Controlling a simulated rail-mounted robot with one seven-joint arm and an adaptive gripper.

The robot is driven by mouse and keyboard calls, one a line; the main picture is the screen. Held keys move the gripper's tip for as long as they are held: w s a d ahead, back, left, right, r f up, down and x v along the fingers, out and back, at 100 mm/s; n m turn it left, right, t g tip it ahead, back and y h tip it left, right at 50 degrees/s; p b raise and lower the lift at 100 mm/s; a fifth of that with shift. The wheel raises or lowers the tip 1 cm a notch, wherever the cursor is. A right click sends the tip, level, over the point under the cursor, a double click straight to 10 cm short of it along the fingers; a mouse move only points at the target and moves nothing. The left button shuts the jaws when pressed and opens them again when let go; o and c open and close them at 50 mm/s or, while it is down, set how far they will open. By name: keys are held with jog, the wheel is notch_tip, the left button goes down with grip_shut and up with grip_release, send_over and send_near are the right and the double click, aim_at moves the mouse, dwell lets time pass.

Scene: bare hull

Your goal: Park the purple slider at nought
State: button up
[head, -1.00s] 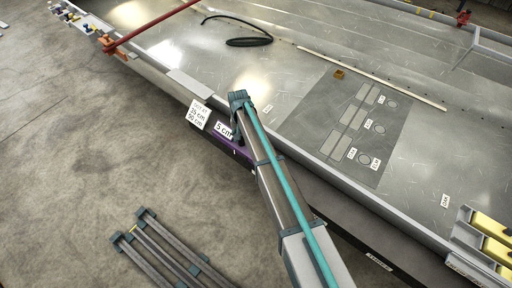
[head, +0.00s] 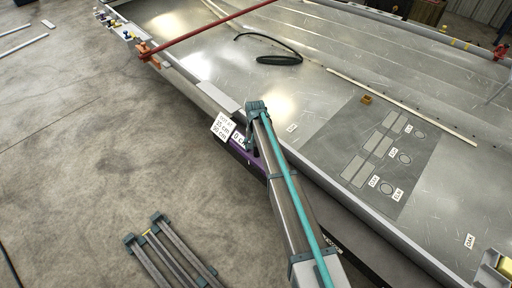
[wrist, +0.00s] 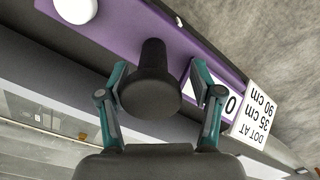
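The purple slider (wrist: 200,45) is a long purple strip with a black knob (wrist: 154,82) and a white round disc (wrist: 76,9) on it. In the head view, the purple strip (head: 244,158) shows on the hull's near side, partly behind my arm. My gripper (wrist: 158,80) is open, with one finger on each side of the knob. A gap shows between the right finger and the knob; contact on the left is unclear. A white label beside the right finger (wrist: 231,104) shows a 0, its remainder hidden. It reads "0 c" in the head view (head: 238,138).
A white sign (head: 222,127) reading "DOT AT 35 cm 90 cm" stands close beside the label and the gripper. A red bar (head: 210,30) crosses the hull. Dark rails (head: 168,248) lie on the open concrete floor at lower left.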

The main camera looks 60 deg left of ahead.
jog(key=shift+d, duration=0.15)
jog(key=shift+r, duration=0.25)
notch_tip(320, 180, up, 12)
jog(key=shift+f, duration=0.25)
dwell(0.4)
